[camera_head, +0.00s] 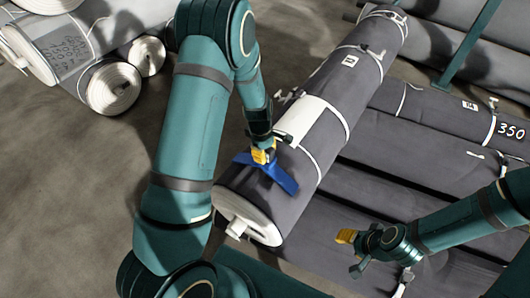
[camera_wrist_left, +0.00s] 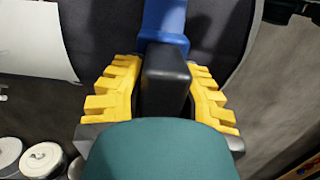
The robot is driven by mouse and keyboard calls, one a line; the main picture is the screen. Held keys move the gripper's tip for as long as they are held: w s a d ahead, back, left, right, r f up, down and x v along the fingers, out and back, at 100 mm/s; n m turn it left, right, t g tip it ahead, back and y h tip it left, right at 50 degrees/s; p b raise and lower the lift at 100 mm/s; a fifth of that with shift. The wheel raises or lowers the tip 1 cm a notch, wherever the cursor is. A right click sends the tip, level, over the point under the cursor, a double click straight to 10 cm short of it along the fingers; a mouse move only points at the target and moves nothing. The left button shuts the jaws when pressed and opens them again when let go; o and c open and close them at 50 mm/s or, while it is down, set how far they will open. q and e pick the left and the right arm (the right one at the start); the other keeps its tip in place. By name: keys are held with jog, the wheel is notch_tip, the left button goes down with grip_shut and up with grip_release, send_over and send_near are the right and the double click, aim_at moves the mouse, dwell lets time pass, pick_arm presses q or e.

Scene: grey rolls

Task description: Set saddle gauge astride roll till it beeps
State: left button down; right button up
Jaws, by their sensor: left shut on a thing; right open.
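The blue saddle gauge (camera_head: 284,179) is over the near end of the dark grey roll (camera_head: 338,83), with its blue legs spread across the roll's top. I cannot tell whether it touches all along. My left gripper (camera_head: 262,156) is shut on its black handle. In the left wrist view the yellow fingers (camera_wrist_left: 165,95) stand either side of the black handle (camera_wrist_left: 166,80), with the blue gauge body (camera_wrist_left: 164,22) beyond it against the grey wrap. No display on the gauge can be seen. My right gripper (camera_head: 350,243) is open and empty, right of the roll's near end.
More grey rolls (camera_head: 405,160) lie side by side at the right, one marked 350. White-ended rolls (camera_head: 108,88) lie at the upper left. A white label (camera_head: 300,121) and white straps are on the roll. A teal post (camera_head: 468,45) stands at the upper right. Bare floor (camera_head: 60,190) is at the left.

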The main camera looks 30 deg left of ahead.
pick_arm(q)
jog(key=shift+f+b, duration=0.4)
jog(key=shift+f, duration=0.15)
dwell(0.7)
jog(key=c, duration=0.8)
grip_release()
jog(key=shift+o, duration=0.2)
jog(key=r, duration=0.4)
jog(key=a+r, duration=0.1)
jog(key=r, duration=0.7)
jog(key=shift+w+a, duration=0.1)
jog(key=shift+a, duration=0.15)
jog(key=shift+f, duration=0.1)
